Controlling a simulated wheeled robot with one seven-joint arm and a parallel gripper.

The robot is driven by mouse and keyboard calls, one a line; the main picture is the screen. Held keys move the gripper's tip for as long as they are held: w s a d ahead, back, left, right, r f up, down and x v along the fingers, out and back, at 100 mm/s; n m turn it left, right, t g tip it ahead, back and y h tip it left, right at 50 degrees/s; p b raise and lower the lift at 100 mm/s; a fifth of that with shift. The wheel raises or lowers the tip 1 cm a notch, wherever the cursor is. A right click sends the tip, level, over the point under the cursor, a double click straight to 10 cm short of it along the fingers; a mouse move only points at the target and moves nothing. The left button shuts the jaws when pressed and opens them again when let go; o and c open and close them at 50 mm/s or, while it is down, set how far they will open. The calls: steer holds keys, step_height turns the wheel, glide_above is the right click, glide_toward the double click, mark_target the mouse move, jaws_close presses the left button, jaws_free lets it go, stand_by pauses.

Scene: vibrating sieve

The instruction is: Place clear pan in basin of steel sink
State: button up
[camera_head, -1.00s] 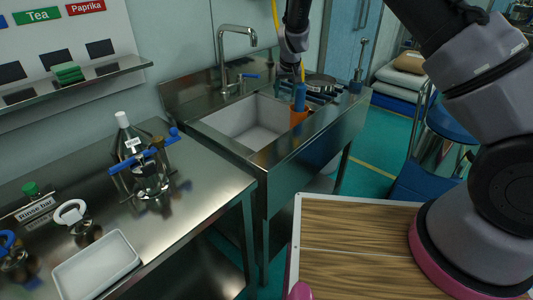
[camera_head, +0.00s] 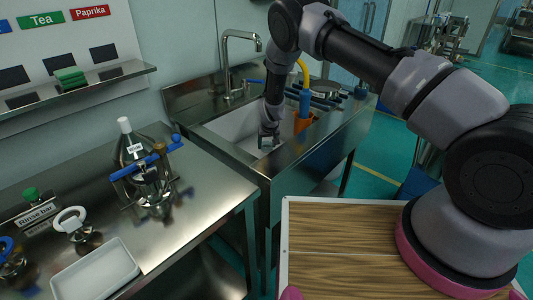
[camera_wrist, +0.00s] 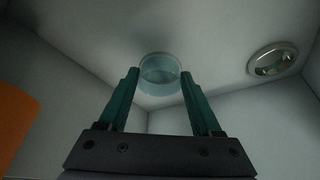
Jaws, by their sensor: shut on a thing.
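The clear pan (camera_wrist: 160,74), a small round see-through dish, is between the tips of my gripper (camera_wrist: 158,82) in the wrist view. My gripper is shut on it. The light basin floor and walls surround the pan in this view; I cannot tell whether the pan touches the floor. In the head view my gripper (camera_head: 268,140) reaches down into the basin of the steel sink (camera_head: 225,127), near its front right side. The pan is too small to make out clearly there. A round metal drain (camera_wrist: 273,61) shows to the right in the wrist view.
An orange holder (camera_head: 302,123) hangs at the basin's right edge; orange also shows at the left in the wrist view (camera_wrist: 14,115). The faucet (camera_head: 230,62) stands behind the basin.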

mark_target(267, 151)
steer(key=shift+f, duration=2.05)
steer(key=o, duration=1.5)
steer(key=shift+f, duration=0.1)
steer(key=v, duration=1.2)
